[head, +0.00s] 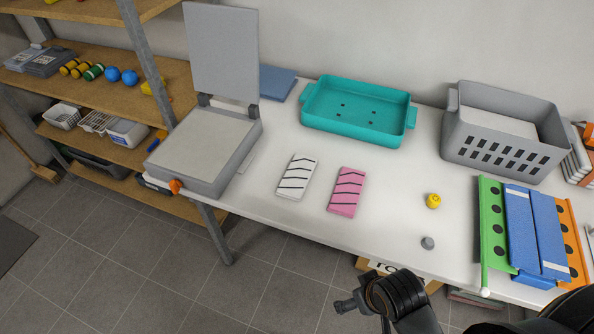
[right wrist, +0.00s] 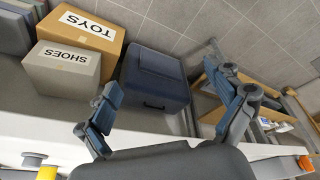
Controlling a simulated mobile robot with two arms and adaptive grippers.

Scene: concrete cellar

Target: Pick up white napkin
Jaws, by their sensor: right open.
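The white napkin (head: 297,177) with dark stripes lies flat on the white table (head: 270,222), left of a similar pink striped napkin (head: 347,191). Nothing covers it. My right gripper (right wrist: 168,88) is open, with both fingers spread and nothing between them in the right wrist view. In the head view only part of my right arm's end shows, low at the table's front edge, to the right of and nearer than the white napkin. The white napkin is not seen in the right wrist view. My left gripper is out of view.
A grey scale-like device with raised lid (head: 205,150) stands left of the napkins. A teal tray (head: 408,137) is behind them. A grey basket (head: 553,160), yellow knob (head: 433,201), grey knob (head: 427,243) and coloured panels (head: 525,230) are right. Boxes (right wrist: 95,32) stand below the table.

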